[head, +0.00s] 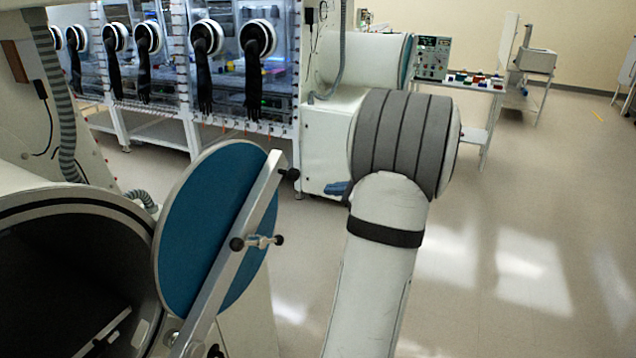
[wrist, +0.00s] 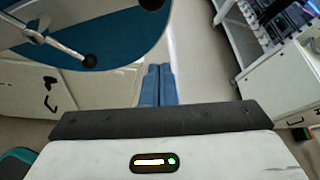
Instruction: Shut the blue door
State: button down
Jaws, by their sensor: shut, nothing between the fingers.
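The blue door (head: 203,220) is a round disc, standing open beside the dark round chamber opening (head: 60,270) at the left in the head view. A metal bar (head: 225,270) crosses its face, with a small handle (head: 258,242) with black knobs. In the wrist view the blue door (wrist: 125,38) fills the upper left, with a black-knobbed handle (wrist: 62,42). My gripper (head: 336,188) is to the right of the door in the head view, partly hidden by my arm. Its blue fingers (wrist: 158,85) are together and empty, apart from the door.
A row of gloveboxes (head: 215,60) with black gloves stands at the back left. A white cabinet (head: 325,150) is behind my gripper. A bench with an instrument panel (head: 432,58) stands farther back. The floor (head: 530,220) at the right is clear.

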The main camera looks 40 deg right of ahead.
jog(key=w+a+p, duration=0.3)
jog(key=w+p, duration=0.1)
jog(key=w, duration=0.3)
jog(key=shift+w+a+r, duration=0.15)
jog(key=shift+w+r, duration=0.05)
